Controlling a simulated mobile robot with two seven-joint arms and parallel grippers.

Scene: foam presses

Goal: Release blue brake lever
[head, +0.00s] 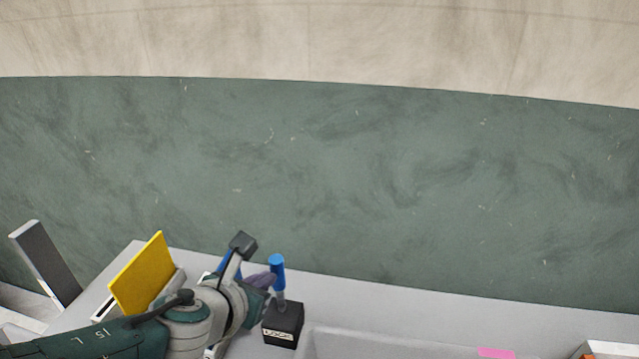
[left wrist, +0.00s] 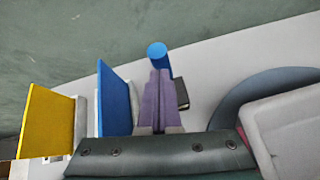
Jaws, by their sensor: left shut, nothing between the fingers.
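The blue brake lever (head: 277,265) stands nearly upright on a black box-like base (head: 284,323) with a pale label. My left gripper (head: 264,281) is just left of the lever, its purple fingers close to the blue handle. In the left wrist view the fingers (left wrist: 160,90) are shut together with nothing between them, and the round blue end of the lever (left wrist: 157,50) shows just beyond their tips. I cannot tell whether the fingers touch the lever. Part of the lever and base is hidden behind the fingers in that view. My right gripper is not in view.
A yellow panel (head: 143,273) and a blue panel (left wrist: 115,100) stand to the left of the lever. A dark grey slab (head: 46,262) leans at far left. A pink patch (head: 496,353) lies at the bottom right. The grey surface right of the lever is mostly clear.

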